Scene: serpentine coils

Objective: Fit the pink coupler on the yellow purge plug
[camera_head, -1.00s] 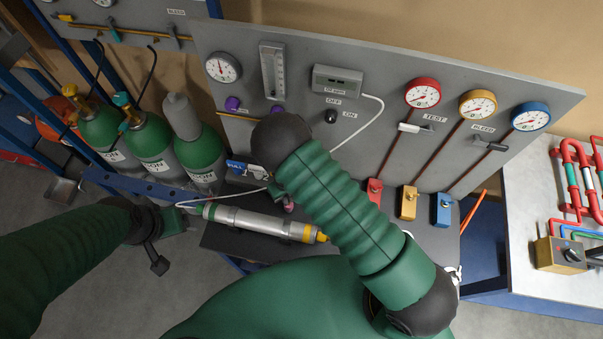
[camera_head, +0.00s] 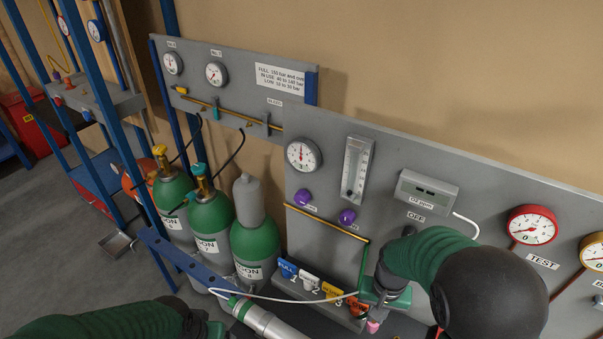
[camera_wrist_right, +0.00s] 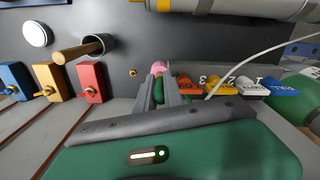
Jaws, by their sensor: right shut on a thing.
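My right gripper (camera_head: 372,298) is shut, with the pink coupler (camera_head: 373,326) showing just below it in the head view. In the right wrist view, the pink coupler (camera_wrist_right: 158,68) shows at the tips of the fingers (camera_wrist_right: 159,88), with a dark green piece between them. The yellow plug block (camera_head: 333,291), marked 3, is just left of the gripper, with a red-orange part (camera_head: 357,307) between. The yellow block (camera_wrist_right: 215,86) also shows in the wrist view, apart from the coupler. My left gripper (camera_head: 208,326) is partly cut off at the bottom; its fingers are unclear.
Blue (camera_head: 287,269) and white (camera_head: 309,282) blocks stand left of the yellow one. A thin white hose (camera_head: 270,297) runs in front of them toward my right gripper. A silver cylinder (camera_head: 265,322) lies in front. Green gas bottles (camera_head: 210,222) stand left.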

